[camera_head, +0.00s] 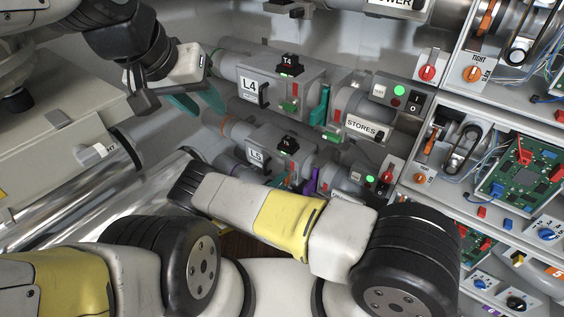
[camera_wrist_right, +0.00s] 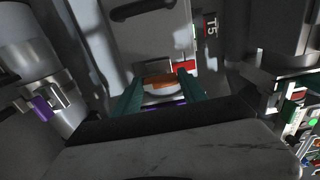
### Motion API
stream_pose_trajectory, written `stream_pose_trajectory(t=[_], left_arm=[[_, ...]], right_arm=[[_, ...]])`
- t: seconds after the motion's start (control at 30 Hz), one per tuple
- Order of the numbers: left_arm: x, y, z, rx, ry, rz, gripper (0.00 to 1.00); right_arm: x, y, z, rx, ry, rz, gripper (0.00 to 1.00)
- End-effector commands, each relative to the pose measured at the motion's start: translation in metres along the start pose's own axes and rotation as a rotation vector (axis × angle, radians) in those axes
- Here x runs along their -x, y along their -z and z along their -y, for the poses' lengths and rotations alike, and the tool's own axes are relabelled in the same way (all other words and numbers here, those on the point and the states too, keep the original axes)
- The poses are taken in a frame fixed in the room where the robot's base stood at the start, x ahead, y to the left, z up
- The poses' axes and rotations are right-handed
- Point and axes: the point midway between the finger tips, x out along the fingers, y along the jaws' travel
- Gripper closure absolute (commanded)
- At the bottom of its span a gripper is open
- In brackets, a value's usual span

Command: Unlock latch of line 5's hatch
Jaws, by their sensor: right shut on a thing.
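Line 5's housing, marked L5 (camera_head: 256,155), shows in the head view below L4, with a T5 tag (camera_head: 288,143) on top. In the right wrist view its grey hatch (camera_wrist_right: 150,35) has a dark handle (camera_wrist_right: 142,10) at the top. My right gripper (camera_wrist_right: 160,85) has its teal fingers closed around a small orange latch piece (camera_wrist_right: 160,80) at the hatch's edge. A red piece (camera_wrist_right: 185,66) shows beside the right fingertip.
The L4 housing (camera_head: 265,88) stands above L5. A STORES unit (camera_head: 365,127) and control boxes are to the right. Panels with circuit boards (camera_head: 520,160) fill the right side. A purple part (camera_wrist_right: 42,107) shows at left in the wrist view.

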Motion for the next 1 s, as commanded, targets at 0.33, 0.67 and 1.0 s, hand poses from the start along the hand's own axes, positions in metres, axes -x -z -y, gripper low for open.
stream_pose_trajectory(t=[0.33,0.67,1.0], left_arm=[[0.0,0.0,0.0,0.0,0.0,0.0,0.64],[0.0,0.0,0.0,0.0,0.0,0.0,0.64],[0.0,0.0,0.0,0.0,0.0,0.0,0.64]], right_arm=[[0.001,-0.0004,-0.0011,0.014,-0.003,0.002,0.91],[0.0007,-0.0003,-0.0008,0.013,-0.002,0.002,0.29],[0.0101,-0.0009,-0.0007,0.012,-0.002,0.003,0.29]])
